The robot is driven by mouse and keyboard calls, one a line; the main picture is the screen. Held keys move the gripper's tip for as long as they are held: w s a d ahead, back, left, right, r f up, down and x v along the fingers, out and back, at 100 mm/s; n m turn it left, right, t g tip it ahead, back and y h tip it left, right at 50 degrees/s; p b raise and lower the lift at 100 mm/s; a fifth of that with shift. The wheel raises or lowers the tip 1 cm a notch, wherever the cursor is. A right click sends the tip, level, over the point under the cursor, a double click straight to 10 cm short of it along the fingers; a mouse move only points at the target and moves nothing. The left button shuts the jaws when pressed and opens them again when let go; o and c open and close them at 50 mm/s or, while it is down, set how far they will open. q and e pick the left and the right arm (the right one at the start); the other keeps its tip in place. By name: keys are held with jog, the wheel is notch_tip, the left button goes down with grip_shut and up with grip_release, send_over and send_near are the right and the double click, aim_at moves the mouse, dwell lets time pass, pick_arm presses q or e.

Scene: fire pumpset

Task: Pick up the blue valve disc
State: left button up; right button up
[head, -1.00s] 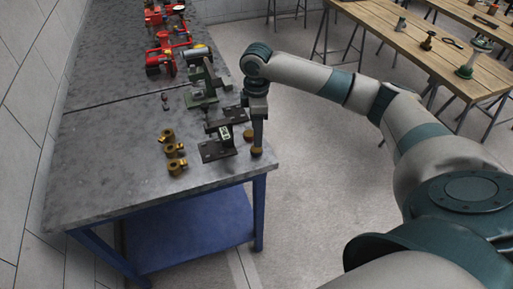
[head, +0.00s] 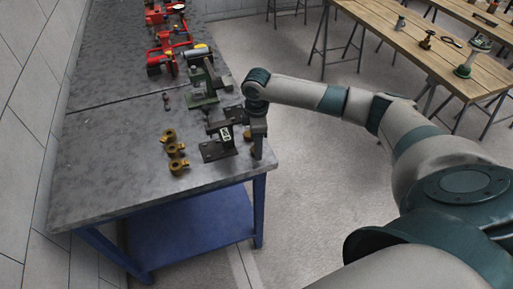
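I cannot make out a blue valve disc in the head view. My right gripper (head: 258,154) points straight down at the near right corner of the grey workbench (head: 110,180). Its fingers are seen edge-on and small, so I cannot tell whether they are open, shut or holding something. A small brown round piece (head: 247,134) shows just left of the gripper, partly hidden. My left gripper is not in view.
A dark bracket fixture (head: 218,146) stands close left of the gripper. Several brass fittings (head: 176,152) lie further left. A green vise-like device (head: 203,92) and red pump parts (head: 168,50) are behind. A wooden table (head: 400,35) stands far right.

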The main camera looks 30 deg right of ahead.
jog(key=shift+f, duration=0.45)
jog(key=shift+c, duration=0.4)
jog(key=c, duration=1.2)
jog(key=shift+r, duration=0.2)
jog(key=shift+r+b, duration=0.5)
jog(key=shift+r, duration=0.15)
notch_tip(320, 180, up, 2)
jog(key=shift+r+b, duration=0.25)
jog(key=shift+b, duration=0.35)
jog(key=s+d+r+b, duration=0.1)
jog(key=s+r, duration=0.1)
jog(key=s, duration=0.1)
jog(key=s+d+r+b, duration=0.1)
jog(key=s+r, duration=0.1)
jog(key=s, duration=0.2)
jog(key=s+d+r, duration=0.2)
jog(key=s+r, duration=0.1)
jog(key=s, duration=0.1)
jog(key=shift+b, duration=0.4)
